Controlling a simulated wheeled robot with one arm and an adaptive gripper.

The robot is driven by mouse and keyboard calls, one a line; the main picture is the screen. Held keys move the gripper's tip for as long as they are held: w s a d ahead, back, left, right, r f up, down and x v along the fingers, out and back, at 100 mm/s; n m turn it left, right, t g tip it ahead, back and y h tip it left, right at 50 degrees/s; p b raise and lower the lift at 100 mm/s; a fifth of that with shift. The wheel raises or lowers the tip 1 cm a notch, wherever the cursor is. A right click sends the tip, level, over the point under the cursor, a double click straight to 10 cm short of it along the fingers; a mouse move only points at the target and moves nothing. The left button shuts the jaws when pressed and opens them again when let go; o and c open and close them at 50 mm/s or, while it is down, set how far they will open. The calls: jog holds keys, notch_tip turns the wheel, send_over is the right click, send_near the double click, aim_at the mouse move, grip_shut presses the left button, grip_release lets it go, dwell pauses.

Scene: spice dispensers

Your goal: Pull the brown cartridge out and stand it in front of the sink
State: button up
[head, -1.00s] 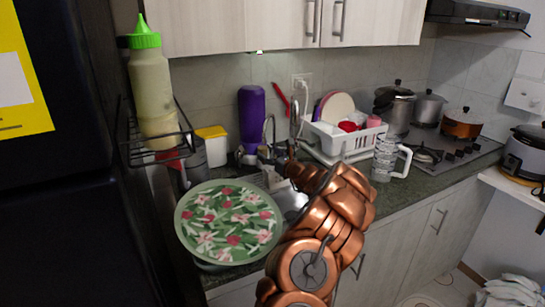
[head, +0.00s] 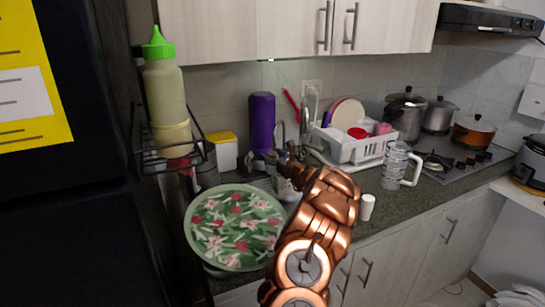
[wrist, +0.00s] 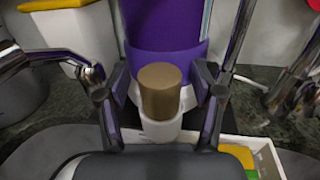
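The brown cartridge (wrist: 160,88) is a short upright cylinder in the wrist view. Its lower part sits in a white holder (wrist: 160,128) at the foot of a purple dispenser (wrist: 166,38), which also shows in the head view (head: 262,120). My gripper (wrist: 161,92) is open, with one finger on each side of the cartridge and a visible gap on both sides. In the head view my arm and gripper hide the cartridge and much of the sink area below the faucet (head: 280,134).
A green floral plate (head: 236,228) lies left of my arm. A small white cylinder (head: 367,207) stands on the counter right of it, near a patterned mug (head: 395,168). A white dish rack (head: 350,146) is behind. Clear counter (head: 385,207) lies around the white cylinder.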

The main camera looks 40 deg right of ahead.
aim_at(268, 131)
jog(key=c, duration=1)
jog(key=shift+r+p, duration=0.85)
jog(key=shift+r, duration=1.65)
dwell(0.3)
jog(key=shift+r+p, duration=0.85)
jog(key=shift+r, duration=1.1)
